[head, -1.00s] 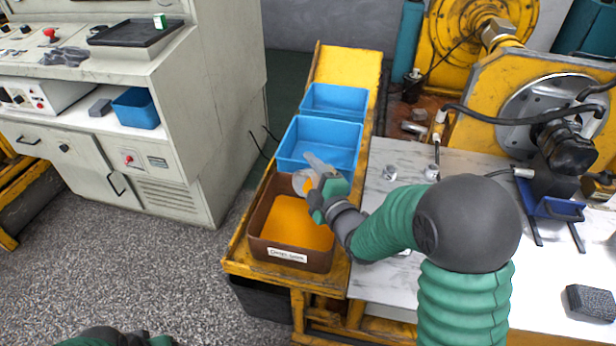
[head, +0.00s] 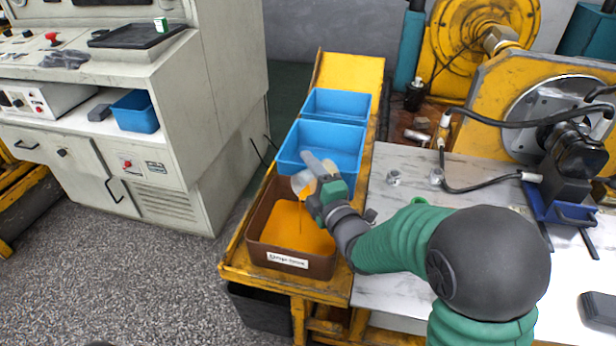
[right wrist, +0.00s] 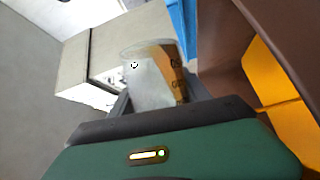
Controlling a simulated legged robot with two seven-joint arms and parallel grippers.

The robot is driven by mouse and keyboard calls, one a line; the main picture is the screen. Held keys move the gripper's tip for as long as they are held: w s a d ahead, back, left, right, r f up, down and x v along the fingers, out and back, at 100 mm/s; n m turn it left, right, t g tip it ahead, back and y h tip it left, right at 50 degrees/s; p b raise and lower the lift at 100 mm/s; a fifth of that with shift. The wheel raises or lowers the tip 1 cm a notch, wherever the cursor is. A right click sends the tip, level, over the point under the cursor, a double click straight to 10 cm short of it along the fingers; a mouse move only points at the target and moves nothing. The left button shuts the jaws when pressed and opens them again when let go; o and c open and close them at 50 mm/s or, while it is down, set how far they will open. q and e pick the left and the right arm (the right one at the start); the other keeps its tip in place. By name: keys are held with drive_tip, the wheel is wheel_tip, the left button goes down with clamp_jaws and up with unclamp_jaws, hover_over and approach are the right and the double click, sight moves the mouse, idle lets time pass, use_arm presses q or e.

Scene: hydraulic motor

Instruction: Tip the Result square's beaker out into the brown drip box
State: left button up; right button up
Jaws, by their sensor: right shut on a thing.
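My right gripper (head: 318,182) is over the brown drip box (head: 318,264), shut on a clear beaker (head: 303,184). The beaker is tilted over the box, and a thin orange stream falls from it. The box stands on the yellow bench, has a white label on its front and holds orange liquid. In the right wrist view the beaker (right wrist: 150,75) sits between the fingers, with dark markings and orange liquid along its right side. My left gripper is out of view. I cannot make out the Result square.
Two blue bins (head: 337,104) stand behind the brown box, the nearer one (head: 330,146) close to the beaker. A grey cabinet (head: 190,110) stands at left, across open floor.

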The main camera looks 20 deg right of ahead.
drive_tip(key=shift+s+a+r+n+t+b, duration=0.1)
drive_tip(key=shift+a+r+n+t+b, duration=0.25)
drive_tip(key=shift+n+b, duration=0.7)
drive_tip(key=shift+r+b, duration=0.1)
drive_tip(key=shift+b, duration=0.3)
drive_tip(key=shift+r, duration=0.1)
idle(2.0)
